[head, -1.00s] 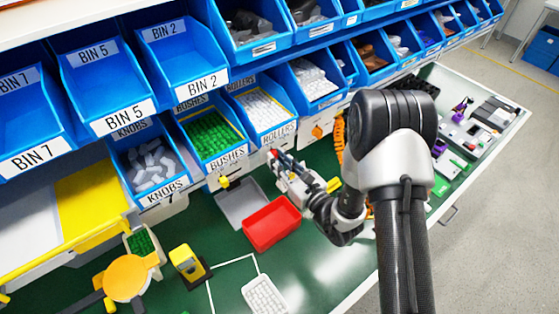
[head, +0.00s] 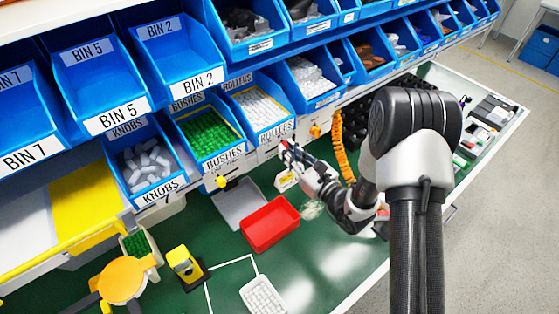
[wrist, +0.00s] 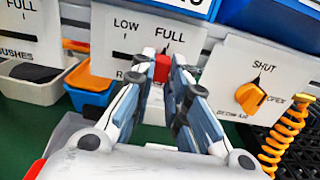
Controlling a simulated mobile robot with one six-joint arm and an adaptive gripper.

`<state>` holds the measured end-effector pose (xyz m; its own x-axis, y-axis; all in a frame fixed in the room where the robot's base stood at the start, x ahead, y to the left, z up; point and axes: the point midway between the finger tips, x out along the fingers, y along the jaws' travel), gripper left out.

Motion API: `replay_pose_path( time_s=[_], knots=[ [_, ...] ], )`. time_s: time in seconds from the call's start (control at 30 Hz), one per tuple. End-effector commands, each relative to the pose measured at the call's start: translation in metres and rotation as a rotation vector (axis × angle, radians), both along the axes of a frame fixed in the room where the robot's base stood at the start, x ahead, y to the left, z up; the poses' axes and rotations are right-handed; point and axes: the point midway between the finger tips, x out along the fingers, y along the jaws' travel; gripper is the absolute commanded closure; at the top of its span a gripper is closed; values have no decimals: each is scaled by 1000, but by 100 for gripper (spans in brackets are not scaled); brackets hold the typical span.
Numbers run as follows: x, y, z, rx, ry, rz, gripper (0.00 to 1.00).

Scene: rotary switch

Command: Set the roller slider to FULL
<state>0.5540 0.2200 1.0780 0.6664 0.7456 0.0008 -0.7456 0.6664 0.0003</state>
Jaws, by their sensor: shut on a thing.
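The roller slider is a red handle (wrist: 162,68) on a white panel (wrist: 122,42) marked LOW on the left and FULL on the right. In the wrist view the handle sits under the word FULL, at the right end of the marks. My gripper (wrist: 162,66) is shut on the handle, with one finger on each side. The fingers hide the lower panel and most of its label, of which only an R shows. In the head view my gripper (head: 285,148) is at the shelf front below the white ROLLERS bin (head: 262,108).
Right of the slider, an orange rotary knob (wrist: 250,98) sits on a SHUT/OPEN panel beside an orange coiled cable (wrist: 285,135). To the left are another FULL panel (wrist: 20,28) and a blue tray (wrist: 90,82). A red tray (head: 270,224) lies on the green bench below.

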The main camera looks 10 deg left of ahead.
Motion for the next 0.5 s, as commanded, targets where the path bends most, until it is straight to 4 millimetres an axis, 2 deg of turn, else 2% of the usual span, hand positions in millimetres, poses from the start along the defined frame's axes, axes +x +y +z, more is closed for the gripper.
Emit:
replay_pose_path(
  time_s=[0.1, 0.33, 0.37, 0.5],
  knots=[
    [6, -6, -1, 0, 0, -1, 100],
    [7, -7, 0, -1, 1, -4, 100],
    [7, -7, 0, -1, 1, -4, 85],
    [7, -7, 0, -1, 1, -3, 76]
  ],
)
